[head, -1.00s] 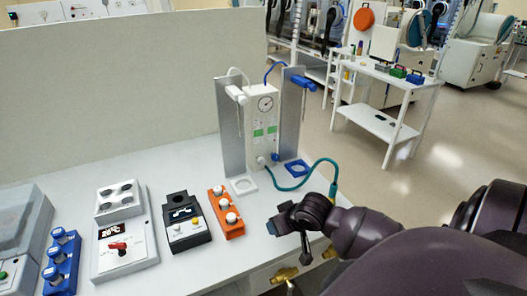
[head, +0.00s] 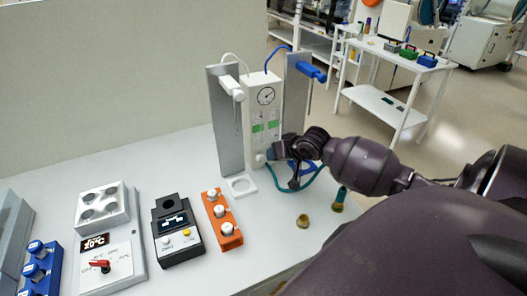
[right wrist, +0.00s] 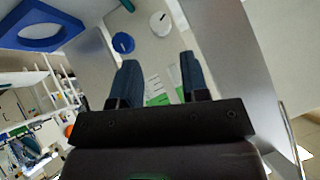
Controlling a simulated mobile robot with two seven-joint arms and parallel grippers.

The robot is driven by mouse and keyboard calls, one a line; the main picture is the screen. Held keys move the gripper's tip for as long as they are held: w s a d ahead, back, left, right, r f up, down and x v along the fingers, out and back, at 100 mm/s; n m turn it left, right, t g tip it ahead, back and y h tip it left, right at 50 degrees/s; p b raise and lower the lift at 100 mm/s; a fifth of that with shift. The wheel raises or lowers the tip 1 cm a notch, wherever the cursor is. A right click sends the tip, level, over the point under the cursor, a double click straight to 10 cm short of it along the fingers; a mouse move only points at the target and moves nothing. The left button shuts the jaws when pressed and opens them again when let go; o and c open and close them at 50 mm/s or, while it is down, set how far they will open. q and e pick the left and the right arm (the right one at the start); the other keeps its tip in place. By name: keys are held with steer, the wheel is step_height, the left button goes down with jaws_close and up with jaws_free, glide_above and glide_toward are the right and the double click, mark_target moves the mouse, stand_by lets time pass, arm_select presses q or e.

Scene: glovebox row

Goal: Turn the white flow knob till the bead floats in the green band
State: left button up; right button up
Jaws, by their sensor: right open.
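The white flow panel (head: 262,92) stands upright on the bench with a round gauge and two tubes marked with green bands (head: 258,128). The white flow knob (head: 260,158) sits low on its front; it also shows in the right wrist view (right wrist: 160,23), beside a blue knob (right wrist: 123,42). My right gripper (head: 276,150) is close to the panel, just right of the white knob. In the right wrist view its fingers (right wrist: 158,62) are apart and empty, with the knobs beyond their tips. The bead is too small to make out. My left gripper is not in view.
White (head: 231,88) and blue (head: 312,71) holders on grey plates flank the panel. A white square ring (head: 240,187) lies in front, a blue ring (right wrist: 42,25) to the side. A teal hose (head: 285,188) loops beneath my gripper. An orange block (head: 221,218) stands left.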

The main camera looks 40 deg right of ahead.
mark_target(263, 159)
steer(key=x, duration=0.9)
steer(key=shift+c, duration=0.4)
steer(key=c, duration=0.6)
steer(key=shift+o, duration=0.2)
